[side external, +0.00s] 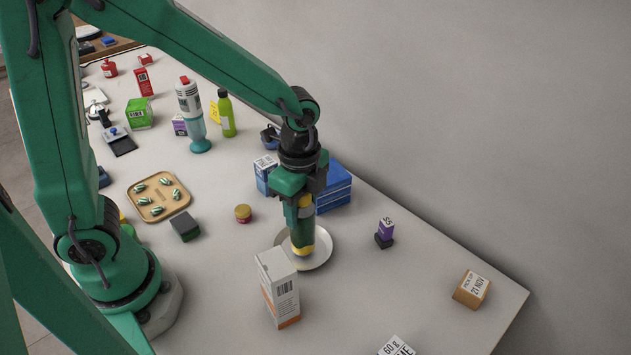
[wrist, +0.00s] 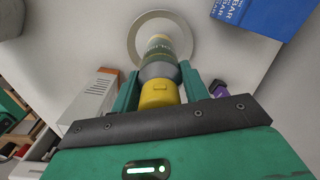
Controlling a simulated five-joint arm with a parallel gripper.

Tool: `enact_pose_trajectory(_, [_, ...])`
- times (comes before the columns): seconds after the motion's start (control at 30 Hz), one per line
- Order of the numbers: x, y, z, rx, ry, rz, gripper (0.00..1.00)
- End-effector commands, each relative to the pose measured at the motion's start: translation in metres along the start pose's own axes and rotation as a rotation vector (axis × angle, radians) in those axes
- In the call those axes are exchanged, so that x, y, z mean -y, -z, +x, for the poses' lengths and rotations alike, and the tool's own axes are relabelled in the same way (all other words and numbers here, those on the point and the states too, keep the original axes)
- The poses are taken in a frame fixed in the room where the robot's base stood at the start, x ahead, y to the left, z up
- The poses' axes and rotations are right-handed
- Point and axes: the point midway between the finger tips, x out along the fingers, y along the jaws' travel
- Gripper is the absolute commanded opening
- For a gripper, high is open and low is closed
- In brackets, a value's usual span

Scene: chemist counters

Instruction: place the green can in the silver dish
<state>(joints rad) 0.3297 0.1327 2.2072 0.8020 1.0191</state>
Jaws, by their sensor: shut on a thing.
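The green can (side external: 301,238) has yellow ends and a dark green body. My gripper (side external: 303,205) is shut on it and holds it upright, pointing down over the silver dish (side external: 322,254). In the wrist view the can (wrist: 160,70) lies between the two green fingers of my gripper (wrist: 160,88). The round, pale dish (wrist: 143,20) shows beyond the can's far end. The can's lower end is over the inside of the dish; I cannot tell whether it touches the bottom.
A white and orange box (side external: 276,288) stands close in front of the dish. Blue boxes (side external: 334,190) stand behind it. A small purple box (side external: 385,233) is to the right, and a round tin (side external: 243,213) is to the left. The counter at front right is mostly clear.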

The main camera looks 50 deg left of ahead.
Motion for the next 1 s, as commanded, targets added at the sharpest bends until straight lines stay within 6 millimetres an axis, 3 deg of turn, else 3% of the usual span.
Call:
enact_pose_trajectory(0.5, [-0.0001, -0.0001, 0.0092, 0.000, 0.000, 0.000, 0.00])
enact_pose_trajectory(0.53, [-0.0003, -0.0002, 0.0097, 0.000, -0.001, 0.000, 0.47])
enact_pose_trajectory(0.63, [-0.0003, -0.0002, 0.0094, 0.000, 0.000, 0.000, 0.66])
enact_pose_trajectory(1.0, [0.0000, 0.0000, 0.0078, -0.001, 0.001, 0.000, 0.66])
